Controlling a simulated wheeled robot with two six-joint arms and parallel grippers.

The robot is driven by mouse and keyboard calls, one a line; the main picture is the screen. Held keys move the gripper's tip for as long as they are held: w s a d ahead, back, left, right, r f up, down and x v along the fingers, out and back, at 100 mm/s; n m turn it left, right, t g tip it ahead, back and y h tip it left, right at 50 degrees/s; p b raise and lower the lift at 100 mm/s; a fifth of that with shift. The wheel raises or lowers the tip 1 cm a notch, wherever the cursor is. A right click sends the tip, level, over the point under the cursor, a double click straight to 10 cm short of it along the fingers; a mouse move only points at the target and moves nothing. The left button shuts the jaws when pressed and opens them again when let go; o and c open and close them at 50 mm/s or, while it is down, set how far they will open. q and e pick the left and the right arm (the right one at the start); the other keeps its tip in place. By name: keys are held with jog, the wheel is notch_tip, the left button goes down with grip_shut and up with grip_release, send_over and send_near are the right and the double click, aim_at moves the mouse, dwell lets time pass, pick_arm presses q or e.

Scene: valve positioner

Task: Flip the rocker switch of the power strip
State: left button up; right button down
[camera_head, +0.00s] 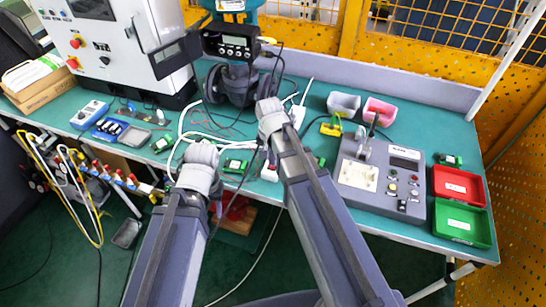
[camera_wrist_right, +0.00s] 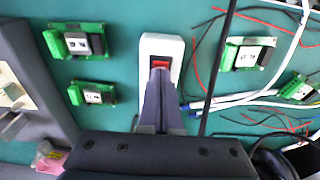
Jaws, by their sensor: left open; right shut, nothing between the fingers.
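The white power strip (camera_wrist_right: 175,44) lies on the green bench top. Its red rocker switch (camera_wrist_right: 160,63) shows in the right wrist view just beyond my fingertips. My right gripper (camera_wrist_right: 159,76) is shut and empty, its tips at the near edge of the switch; I cannot tell whether they touch it. In the head view, a white end of the strip (camera_head: 269,173) shows beside my right arm, which hides much of the rest. My left gripper (camera_head: 217,207) is open, low at the bench's front edge, and mostly hidden by its own wrist.
Green circuit boards (camera_wrist_right: 78,42) lie on both sides of the strip, with loose cables (camera_wrist_right: 225,105) to its right in the wrist view. A grey control box (camera_head: 383,180) and red (camera_head: 458,184) and green (camera_head: 463,222) trays stand at the right. A valve positioner (camera_head: 237,42) stands behind.

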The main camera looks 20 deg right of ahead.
notch_tip(320, 180, up, 14)
jog(key=w+d+p, duration=0.1)
jog(key=p, duration=1.2)
jog(key=shift+w+p, duration=0.35)
jog(key=shift+p, duration=0.05)
jog(key=shift+f, duration=0.1)
jog(key=s+a+f+n+g+b, duration=0.1)
jog(key=s+a+n, duration=0.9)
jog(key=s, duration=0.5)
jog(key=shift+s+a+f+n+h+b, duration=0.15)
jog(key=shift+a+f+n+h+b, duration=0.2)
jog(key=shift+a, duration=0.4)
